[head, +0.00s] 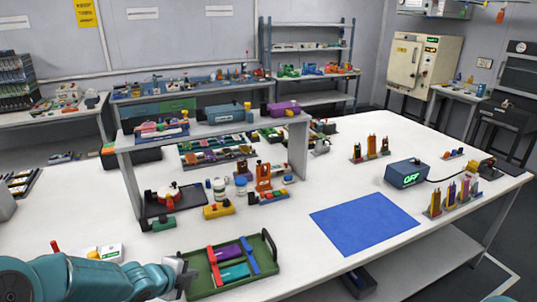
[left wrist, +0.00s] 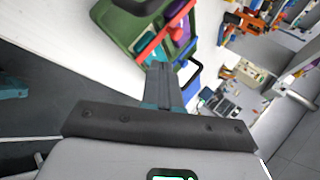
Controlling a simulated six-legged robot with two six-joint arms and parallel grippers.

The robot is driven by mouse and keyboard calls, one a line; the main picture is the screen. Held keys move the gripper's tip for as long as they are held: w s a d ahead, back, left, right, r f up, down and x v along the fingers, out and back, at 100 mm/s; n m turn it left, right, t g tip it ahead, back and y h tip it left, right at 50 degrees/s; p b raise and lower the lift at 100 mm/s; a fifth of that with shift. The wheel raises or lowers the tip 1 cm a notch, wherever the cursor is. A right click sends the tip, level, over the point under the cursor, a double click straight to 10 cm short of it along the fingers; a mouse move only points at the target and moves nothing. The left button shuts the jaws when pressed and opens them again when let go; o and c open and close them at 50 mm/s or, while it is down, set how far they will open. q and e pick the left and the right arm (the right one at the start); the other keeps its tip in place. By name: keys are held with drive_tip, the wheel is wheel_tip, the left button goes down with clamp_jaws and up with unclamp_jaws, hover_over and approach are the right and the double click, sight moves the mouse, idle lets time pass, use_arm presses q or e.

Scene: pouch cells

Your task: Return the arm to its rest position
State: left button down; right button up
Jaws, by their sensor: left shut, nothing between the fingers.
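My left arm (head: 90,275) comes in from the lower left of the head view. My left gripper (head: 188,277) is shut and empty, beside the left edge of a green tray (head: 232,287); I cannot tell whether it touches the tray. The tray holds a purple pouch cell (head: 228,251), a teal pouch cell (head: 234,273), a red bar (head: 214,268) and a blue bar (head: 249,255). In the left wrist view the shut fingers (left wrist: 159,75) point toward the tray (left wrist: 118,35). My right gripper is not in view.
A blue mat (head: 364,222) lies on the white table, right of the tray. A grey shelf (head: 210,128) stands behind with small parts under it. A blue box reading OFF (head: 407,174) is at the right. A small white box (head: 110,252) is near my left arm.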

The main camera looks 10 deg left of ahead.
use_arm(q)
drive_tip(key=s+d+f+n+g+h, duration=0.2)
drive_tip(key=s+d+f+n+g, duration=0.2)
drive_tip(key=s+d+f+n, duration=0.7)
drive_tip(key=s+d+f+n+g, duration=0.2)
drive_tip(key=s+f+n, duration=0.2)
drive_tip(key=s, duration=0.4)
drive_tip(key=s+d+f+n+g, duration=0.2)
drive_tip(key=s+d+f+n, duration=0.1)
drive_tip(key=s+n, duration=0.4)
drive_tip(key=shift+s+d+f+y, duration=0.2)
drive_tip(key=shift+s+f+y, duration=0.1)
drive_tip(key=shift+s+f, duration=0.55)
